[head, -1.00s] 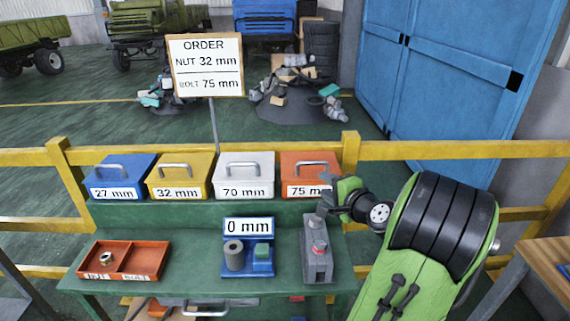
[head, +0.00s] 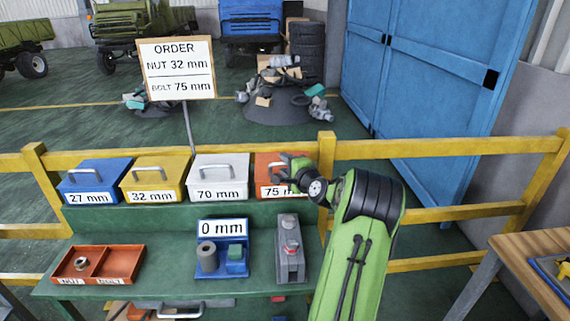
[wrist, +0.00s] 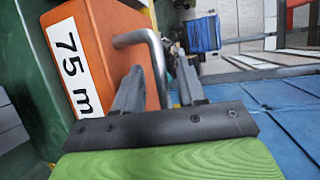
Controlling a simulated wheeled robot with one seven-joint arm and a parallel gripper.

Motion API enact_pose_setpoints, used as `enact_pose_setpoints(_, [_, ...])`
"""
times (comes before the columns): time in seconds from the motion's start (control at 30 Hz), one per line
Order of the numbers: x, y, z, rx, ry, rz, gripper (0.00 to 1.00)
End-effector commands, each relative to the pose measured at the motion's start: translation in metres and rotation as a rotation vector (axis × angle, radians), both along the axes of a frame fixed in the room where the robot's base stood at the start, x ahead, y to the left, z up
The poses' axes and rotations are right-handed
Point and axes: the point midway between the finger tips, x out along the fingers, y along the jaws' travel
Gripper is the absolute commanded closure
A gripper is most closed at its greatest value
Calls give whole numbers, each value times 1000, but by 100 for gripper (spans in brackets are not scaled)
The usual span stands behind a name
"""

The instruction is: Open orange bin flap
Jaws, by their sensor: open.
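The orange bin (head: 268,163) with the "75 mm" label stands at the right end of the raised shelf, and its flap looks closed. In the head view my gripper (head: 283,178) is in front of its right part and hides its handle and part of the label. In the wrist view the orange bin (wrist: 103,40) fills the left side. Its grey bar handle (wrist: 152,55) rises between the two fingers of my open gripper (wrist: 160,85). I cannot tell whether a finger touches the handle.
A yellow railing (head: 440,148) runs behind.

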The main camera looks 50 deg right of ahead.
Motion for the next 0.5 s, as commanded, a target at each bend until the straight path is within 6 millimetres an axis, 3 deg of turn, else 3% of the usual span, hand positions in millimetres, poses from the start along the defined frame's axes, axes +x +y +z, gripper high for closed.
enact_pose_setpoints(0.33, [8, -4, -1, -1, 1, -1, 60])
enact_pose_setpoints(0.5, [8, -4, -1, -1, 1, -1, 86])
